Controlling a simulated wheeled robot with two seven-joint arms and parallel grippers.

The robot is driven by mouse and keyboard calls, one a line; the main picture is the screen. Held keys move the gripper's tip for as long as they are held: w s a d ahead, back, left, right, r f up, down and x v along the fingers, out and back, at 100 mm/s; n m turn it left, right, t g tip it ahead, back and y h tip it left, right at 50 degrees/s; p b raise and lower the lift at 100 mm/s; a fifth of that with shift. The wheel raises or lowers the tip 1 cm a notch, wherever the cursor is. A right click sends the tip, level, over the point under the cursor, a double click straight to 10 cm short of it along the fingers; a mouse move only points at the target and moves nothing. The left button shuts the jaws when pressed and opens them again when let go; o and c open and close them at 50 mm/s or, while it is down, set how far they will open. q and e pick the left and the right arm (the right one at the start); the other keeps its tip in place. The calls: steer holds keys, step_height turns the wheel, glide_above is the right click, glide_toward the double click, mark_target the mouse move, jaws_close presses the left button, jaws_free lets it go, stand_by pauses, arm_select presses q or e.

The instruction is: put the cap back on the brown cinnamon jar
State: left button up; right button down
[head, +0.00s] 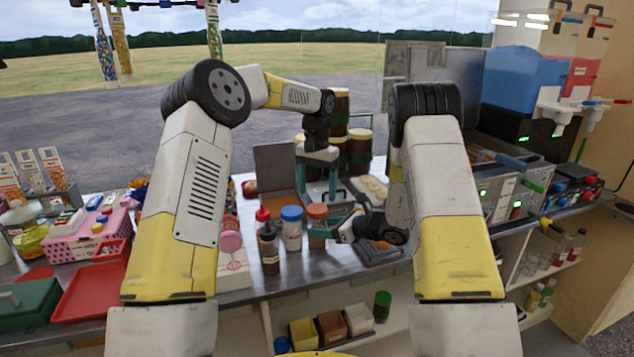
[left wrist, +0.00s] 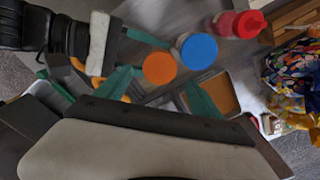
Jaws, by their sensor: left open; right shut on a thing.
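A brown jar with an orange top (head: 317,238) stands upright on the counter; its orange top also shows in the left wrist view (left wrist: 160,68). I take it for the cinnamon jar, but I cannot read its label. My right gripper (head: 333,229) comes from the right and is shut on this jar, below its top. My left gripper (head: 318,190) is open and empty, pointing down above and slightly behind the jar. Its two green fingers (left wrist: 158,92) are spread in the left wrist view. I see no separate loose cap; whether the orange top is a seated cap, I cannot tell.
A white jar with a blue cap (head: 291,232) stands close left of the orange-topped jar. Beside it is a brown bottle with a red top (head: 268,248). A dark flat plate (head: 378,252) lies right. Pink basket (head: 75,240) and red tray (head: 92,292) are far left.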

mark_target(317, 208)
arm_select(q)
steer(key=shift+f, duration=2.8)
steer(key=shift+c, duration=0.3)
steer(key=c, duration=1.4)
steer(key=shift+m, duration=0.9)
steer(key=shift+c, duration=0.3)
steer(key=o, duration=1.6)
steer(key=shift+r, duration=0.1)
step_height(317, 208, up, 12)
steer(key=shift+f, duration=0.1)
